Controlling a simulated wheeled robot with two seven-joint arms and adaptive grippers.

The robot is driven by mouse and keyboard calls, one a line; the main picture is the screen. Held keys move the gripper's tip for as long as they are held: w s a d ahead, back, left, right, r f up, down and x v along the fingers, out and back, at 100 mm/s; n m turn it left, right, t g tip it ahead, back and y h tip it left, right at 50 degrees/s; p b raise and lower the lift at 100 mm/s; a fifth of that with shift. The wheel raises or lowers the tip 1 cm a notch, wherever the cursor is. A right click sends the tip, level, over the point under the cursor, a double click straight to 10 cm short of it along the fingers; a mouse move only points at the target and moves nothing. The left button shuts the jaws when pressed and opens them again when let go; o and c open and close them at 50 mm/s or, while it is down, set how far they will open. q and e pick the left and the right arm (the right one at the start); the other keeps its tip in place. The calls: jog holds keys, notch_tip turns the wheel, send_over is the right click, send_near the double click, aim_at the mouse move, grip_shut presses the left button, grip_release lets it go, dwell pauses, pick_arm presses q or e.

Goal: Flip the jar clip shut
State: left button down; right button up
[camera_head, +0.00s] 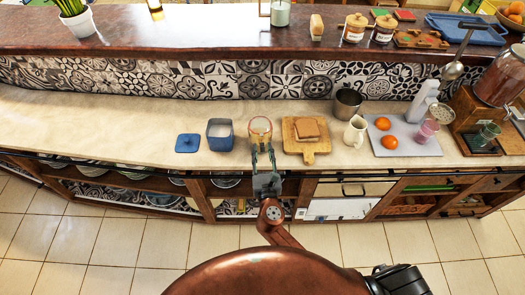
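A small glass jar (260,126) with yellowish contents and a pale rim stands on the counter, between a blue-grey container and a wooden board. Its clip is too small to make out. My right gripper (263,148) reaches in from the counter's front edge, fingers pointing at the jar. The fingers are apart, with their tips at the jar's near side and overlapping its lower part in the picture. I cannot tell whether they touch it. The fingers and hand hide the counter just in front of the jar. My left gripper is not in view.
The blue-grey container (220,134) and a blue lid (187,143) are left of the jar. The wooden board (306,150) with bread is close on its right, then a cream pitcher (355,131) and a tray (402,148) with oranges. The counter's far left is clear.

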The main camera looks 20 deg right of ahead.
grip_shut()
dwell(0.3)
